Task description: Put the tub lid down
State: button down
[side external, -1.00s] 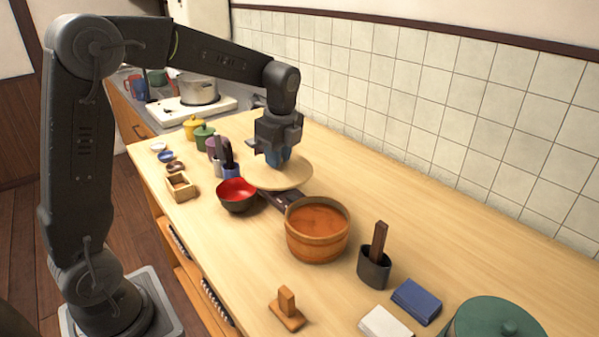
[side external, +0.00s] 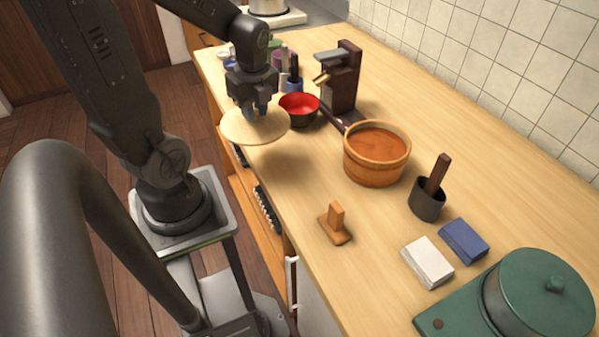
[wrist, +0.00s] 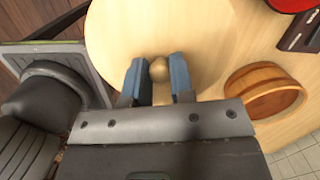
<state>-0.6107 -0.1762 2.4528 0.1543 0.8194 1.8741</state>
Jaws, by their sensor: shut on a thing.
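The tub lid (side external: 240,128) is a round, pale wooden disc with a small round knob (wrist: 159,69) at its centre. My gripper (side external: 255,113) is shut on the knob, with one blue finger on each side of it in the wrist view (wrist: 157,78). The lid hangs roughly level in the air near the counter's front edge, with a shadow on the wood below it. The wooden tub (side external: 376,160) stands uncovered on the counter to the right of the lid, with orange-brown contents; it also shows in the wrist view (wrist: 262,92).
A red bowl (side external: 299,109) stands close behind the lid, with a dark dispenser stand (side external: 342,78) beyond. A small wooden stand (side external: 335,224), a dark holder (side external: 427,200), white (side external: 428,262) and blue (side external: 464,241) blocks and a green pot (side external: 538,296) are nearer. The counter between lid and wooden stand is clear.

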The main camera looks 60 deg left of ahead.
jog(key=w+d+f, duration=0.2)
jog(key=d, duration=0.1)
jog(key=w+d+f, duration=0.2)
jog(key=d, duration=0.1)
jog(key=w+d+f, duration=0.2)
jog(key=d+f, duration=0.1)
jog(key=shift+w+d, duration=0.15)
jog(key=shift+f, duration=1.95)
jog(key=shift+f, duration=0.1)
jog(key=c, duration=1)
grip_release()
notch_tip(320, 180, up, 12)
jog(key=d, duration=0.2)
jog(key=s+d+r+n+t, duration=0.1)
jog(key=s+r+n+t, duration=0.1)
jog(key=n, duration=0.3)
jog(key=s+d+r+n+t+h, duration=0.1)
jog(key=s+d+r+n+t, duration=0.1)
jog(key=r+n, duration=0.3)
jog(key=s+d+r+n+t, duration=0.1)
jog(key=s+d+r+n, duration=0.1)
jog(key=n, duration=0.3)
jog(key=shift+s+r+n+t, duration=0.35)
jog(key=shift+s+r, duration=0.2)
jog(key=shift+r, duration=0.2)
